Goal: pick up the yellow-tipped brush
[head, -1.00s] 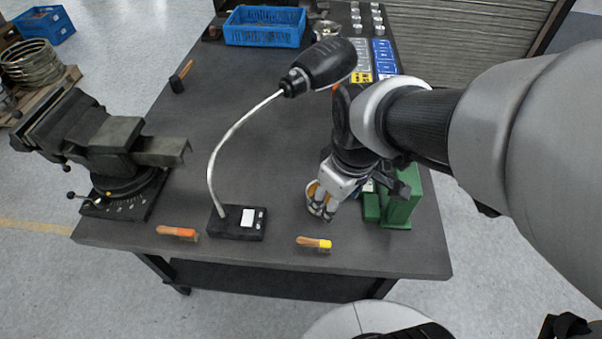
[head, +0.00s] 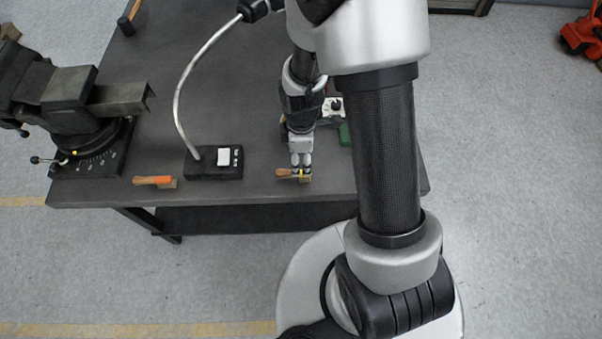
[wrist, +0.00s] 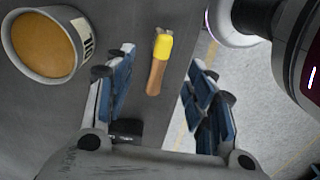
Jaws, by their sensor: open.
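The yellow-tipped brush (head: 288,173) lies on the table near its front edge. It has a wooden handle and a yellow band, and it is partly hidden by my gripper in the head view. My gripper (head: 301,172) is over the brush, fingers pointing down. In the wrist view the brush (wrist: 157,64) lies between the two open blue-padded fingers of my gripper (wrist: 160,95), beyond their tips or level with them; I cannot tell the exact height. Nothing is held.
A round tub with tan contents (wrist: 45,43) stands left of the brush in the wrist view. An orange-tipped brush (head: 153,180), a lamp base (head: 213,163) and a vise (head: 70,103) are to the left. The table's front edge (head: 240,199) is close.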

